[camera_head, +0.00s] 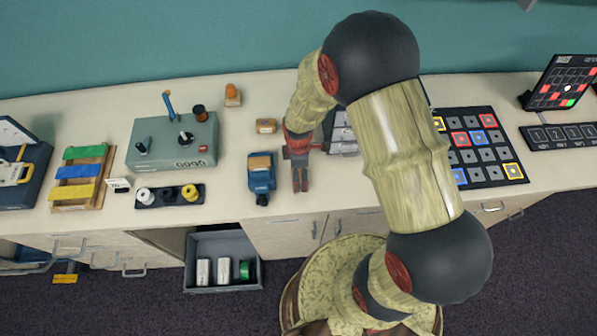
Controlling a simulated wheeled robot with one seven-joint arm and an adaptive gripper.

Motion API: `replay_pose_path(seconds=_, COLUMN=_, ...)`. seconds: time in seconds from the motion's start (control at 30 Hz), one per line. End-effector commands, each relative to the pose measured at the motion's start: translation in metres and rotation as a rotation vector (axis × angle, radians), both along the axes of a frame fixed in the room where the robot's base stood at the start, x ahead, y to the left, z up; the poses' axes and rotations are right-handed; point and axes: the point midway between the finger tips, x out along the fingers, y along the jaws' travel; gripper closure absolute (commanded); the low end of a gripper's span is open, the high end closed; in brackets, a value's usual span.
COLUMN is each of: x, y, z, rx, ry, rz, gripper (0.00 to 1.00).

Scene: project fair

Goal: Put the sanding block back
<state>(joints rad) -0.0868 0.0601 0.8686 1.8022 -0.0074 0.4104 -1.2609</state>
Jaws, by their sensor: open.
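A small tan and orange block (265,126) lies on the counter behind and left of my gripper; it looks like the sanding block, though I cannot be sure. A similar orange-brown piece (232,95) stands farther back. A blue vise-like tool (262,186) with a tan block (260,162) at its top is just left of my gripper. My gripper (300,187) points down over the counter near its front edge, open, with nothing visible between its fingers. An open grey drawer (227,289) below the counter holds two white items and a green one.
A grey-green control box (172,142), a dark tray of spools (169,196) and a rack of coloured bars (82,178) stand on the left. A dark tile board (490,143) is on the right. My arm hides part of the counter.

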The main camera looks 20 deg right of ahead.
Motion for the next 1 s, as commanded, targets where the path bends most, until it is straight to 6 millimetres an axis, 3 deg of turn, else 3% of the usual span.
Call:
replay_pose_path(seconds=0.37, x=0.001, y=0.000, z=0.009, rx=0.001, ry=-0.002, rz=0.000, gripper=0.18)
replay_pose_path(seconds=0.8, x=0.001, y=0.000, z=0.093, rx=0.000, ry=-0.004, rz=0.000, gripper=0.18)
replay_pose_path(seconds=1.0, x=0.000, y=0.000, z=0.117, rx=0.001, ry=-0.002, rz=0.000, gripper=0.18)
